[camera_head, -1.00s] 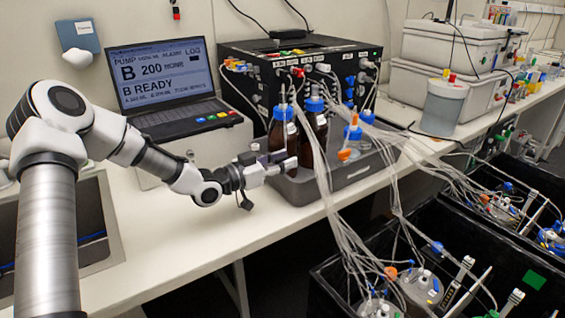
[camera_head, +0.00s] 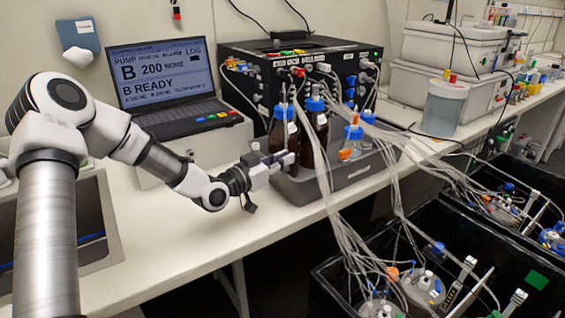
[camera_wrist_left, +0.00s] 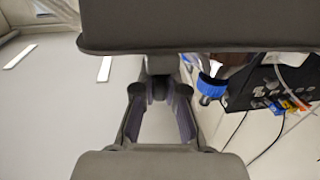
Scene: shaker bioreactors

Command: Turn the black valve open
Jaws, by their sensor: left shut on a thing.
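My left gripper (camera_head: 287,160) is at the front left of the grey bottle tray (camera_head: 298,191), beside the brown bottles. In the left wrist view, its two fingers (camera_wrist_left: 159,92) close in on a small dark part (camera_wrist_left: 159,66), which appears to be the black valve. The fingers and the gripper body hide most of it, so I cannot tell how far it is turned. A brown bottle (camera_head: 313,145) with a blue cap stands right behind the fingertips. My right gripper is not in view.
A black pump box (camera_head: 240,66) and a laptop (camera_head: 165,75) stand behind the tray. Clear tubes (camera_head: 335,215) hang from the bottles into black bins (camera_head: 475,240) at the lower right. The bench front (camera_head: 150,250) is clear.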

